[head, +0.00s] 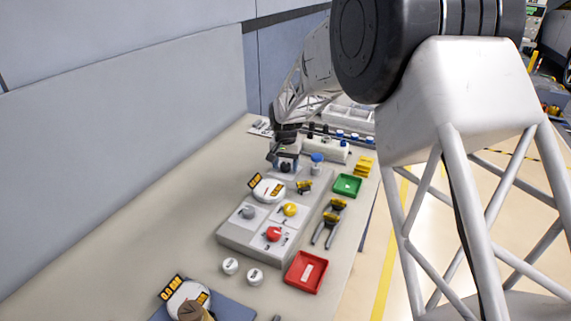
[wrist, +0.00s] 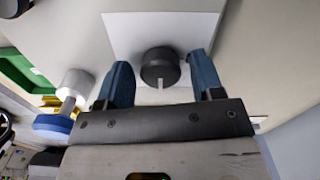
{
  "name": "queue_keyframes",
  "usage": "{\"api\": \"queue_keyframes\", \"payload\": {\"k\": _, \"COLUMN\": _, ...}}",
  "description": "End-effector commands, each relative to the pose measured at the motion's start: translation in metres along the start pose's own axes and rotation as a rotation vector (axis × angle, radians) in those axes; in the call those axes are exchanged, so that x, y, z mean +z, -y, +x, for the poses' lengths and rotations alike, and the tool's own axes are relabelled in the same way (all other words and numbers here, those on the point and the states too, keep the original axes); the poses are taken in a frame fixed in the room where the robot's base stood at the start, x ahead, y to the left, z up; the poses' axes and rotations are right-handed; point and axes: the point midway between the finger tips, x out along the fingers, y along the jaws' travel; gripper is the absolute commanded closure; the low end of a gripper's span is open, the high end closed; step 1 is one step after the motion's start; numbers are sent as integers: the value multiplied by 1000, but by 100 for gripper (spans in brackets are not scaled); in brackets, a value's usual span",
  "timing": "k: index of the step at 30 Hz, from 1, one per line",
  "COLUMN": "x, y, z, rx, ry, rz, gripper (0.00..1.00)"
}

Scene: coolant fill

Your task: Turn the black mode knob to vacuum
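The black mode knob (wrist: 160,65) sits on a white square plate (wrist: 125,30) in the wrist view. A short pale mark on the knob points toward the bottom of that view. My gripper (wrist: 160,60) is open, with one blue finger on each side of the knob and a visible gap on both sides. In the head view my gripper (head: 283,155) is lowered over the far end of the grey panel (head: 235,249), and the dark knob (head: 285,168) shows just below it. No vacuum label is readable.
A blue-capped white fitting (head: 317,160) stands close beside the knob. Yellow (head: 289,209), red (head: 273,234) and grey (head: 248,212) knobs sit nearer on the panel. Green (head: 347,185) and red (head: 306,272) trays lie to the right. The bench's left side is clear.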

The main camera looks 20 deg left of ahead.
Motion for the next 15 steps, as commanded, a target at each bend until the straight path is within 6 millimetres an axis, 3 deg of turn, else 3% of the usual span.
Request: {"api": "queue_keyframes", "payload": {"k": 15, "x": -1, "y": 0, "z": -10, "rx": -1, "ry": -3, "rz": -1, "gripper": 35}}
